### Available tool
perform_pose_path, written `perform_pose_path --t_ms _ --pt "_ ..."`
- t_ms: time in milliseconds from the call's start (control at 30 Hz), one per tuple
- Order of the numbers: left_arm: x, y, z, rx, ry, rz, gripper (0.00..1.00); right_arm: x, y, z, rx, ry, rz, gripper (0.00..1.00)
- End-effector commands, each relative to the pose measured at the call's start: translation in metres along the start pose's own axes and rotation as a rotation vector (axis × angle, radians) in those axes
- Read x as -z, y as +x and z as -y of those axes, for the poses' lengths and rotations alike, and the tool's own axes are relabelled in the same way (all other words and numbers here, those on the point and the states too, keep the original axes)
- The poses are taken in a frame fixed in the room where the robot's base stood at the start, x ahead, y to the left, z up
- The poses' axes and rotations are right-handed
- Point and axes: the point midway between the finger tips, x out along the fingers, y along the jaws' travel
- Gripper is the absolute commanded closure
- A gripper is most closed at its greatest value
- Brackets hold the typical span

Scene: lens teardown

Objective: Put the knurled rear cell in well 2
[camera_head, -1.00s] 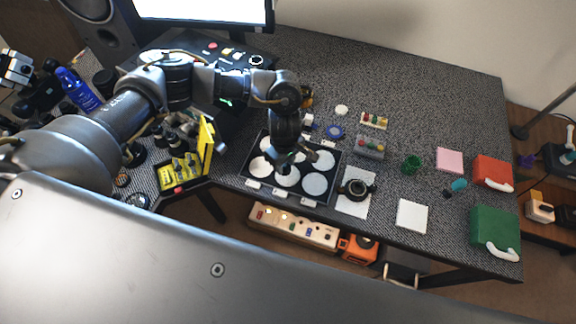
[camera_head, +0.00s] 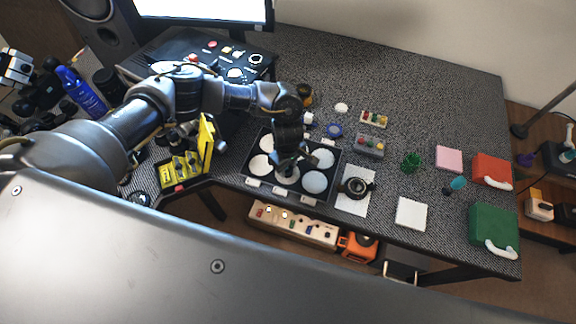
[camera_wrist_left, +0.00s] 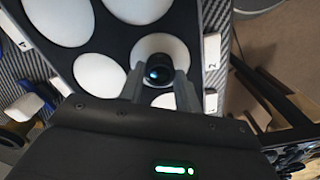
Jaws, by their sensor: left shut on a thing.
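The black tray (camera_head: 333,158) has two rows of round white-bottomed wells and small white number tags. My left gripper (camera_head: 287,168) points down over the front middle well (camera_head: 286,178). In the left wrist view its fingers are shut on a small dark round part with a shiny lens face, which looks like the knurled rear cell (camera_wrist_left: 158,73). The cell is in front of a white well (camera_wrist_left: 161,46). I cannot tell whether it touches the well floor. My right gripper is not in view.
A dark lens body (camera_head: 356,186) sits on a white sheet right of the tray. A yellow open case (camera_head: 180,171) stands to the left. A blue ring (camera_head: 334,130) and a grey block (camera_head: 369,146) lie behind. The right back of the table is clear.

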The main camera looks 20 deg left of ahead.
Motion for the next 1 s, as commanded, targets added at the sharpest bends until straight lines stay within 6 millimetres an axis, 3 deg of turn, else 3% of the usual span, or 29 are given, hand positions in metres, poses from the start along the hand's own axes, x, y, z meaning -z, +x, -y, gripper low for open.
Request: perform_pose_path --t_ms 33,167,600,1000 --pt "0.0 0.001 0.0 0.0 0.0 0.0 0.63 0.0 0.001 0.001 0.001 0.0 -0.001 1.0" --pt "0.0 0.0 0.0 0.0 0.0 0.0 0.46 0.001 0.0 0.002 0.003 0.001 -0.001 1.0" --pt "0.0 -0.009 -0.001 -0.003 0.001 0.001 0.45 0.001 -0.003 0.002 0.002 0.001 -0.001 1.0" --pt "0.0 -0.09 -0.001 -0.003 0.003 -0.001 0.45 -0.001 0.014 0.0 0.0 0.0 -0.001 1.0"
